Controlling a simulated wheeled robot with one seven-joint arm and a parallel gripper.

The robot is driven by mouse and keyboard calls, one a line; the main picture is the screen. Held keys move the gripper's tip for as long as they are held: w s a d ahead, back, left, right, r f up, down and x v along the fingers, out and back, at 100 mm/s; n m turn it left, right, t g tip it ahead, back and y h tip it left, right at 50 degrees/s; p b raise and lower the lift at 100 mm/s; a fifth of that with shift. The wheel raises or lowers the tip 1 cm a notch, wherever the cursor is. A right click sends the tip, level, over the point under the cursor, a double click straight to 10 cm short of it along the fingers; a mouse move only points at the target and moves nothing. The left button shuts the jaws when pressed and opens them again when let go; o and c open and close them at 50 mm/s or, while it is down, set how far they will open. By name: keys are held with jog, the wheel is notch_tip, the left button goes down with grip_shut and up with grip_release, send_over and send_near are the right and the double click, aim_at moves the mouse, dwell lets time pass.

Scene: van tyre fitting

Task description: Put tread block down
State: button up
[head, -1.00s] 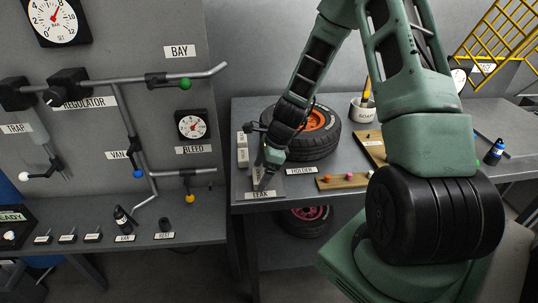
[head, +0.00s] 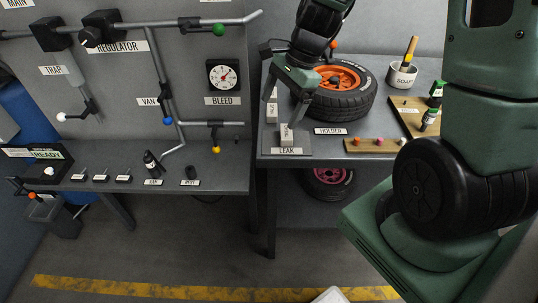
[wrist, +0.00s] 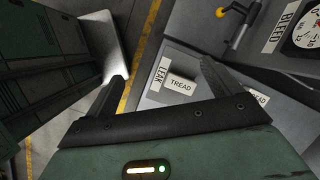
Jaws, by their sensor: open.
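The tread block (wrist: 181,86), a pale block labelled TREAD, rests on the grey pad marked LEAK (wrist: 155,97). In the head view the tread block (head: 287,134) stands near the front of that pad (head: 302,144). My gripper (wrist: 160,72) is open and empty, its fingers spread to either side of the block in the wrist view and apart from it. In the head view my gripper (head: 290,92) is above the pad, beside the tyre; its fingertips are hard to make out.
A second pale block (head: 271,107) stands at the pad's back left. The tyre with orange rim (head: 340,104), HOLDER label (head: 331,131), peg board (head: 375,145) and soap pot (head: 402,76) share the bench. The regulator panel (head: 130,75) is at left.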

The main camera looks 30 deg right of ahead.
jog(key=s+a+r+n+h, duration=0.1)
jog(key=s+a+r+n, duration=0.1)
jog(key=s+a+n, duration=0.7)
jog(key=s+a+r+n+g+h, duration=0.1)
jog(key=s+a+r+n+h, duration=0.1)
jog(key=s+a+n, duration=0.8)
jog(key=shift+s+r+n, duration=0.5)
jog(key=shift+s+n, duration=0.05)
jog(key=shift+n, duration=2.75)
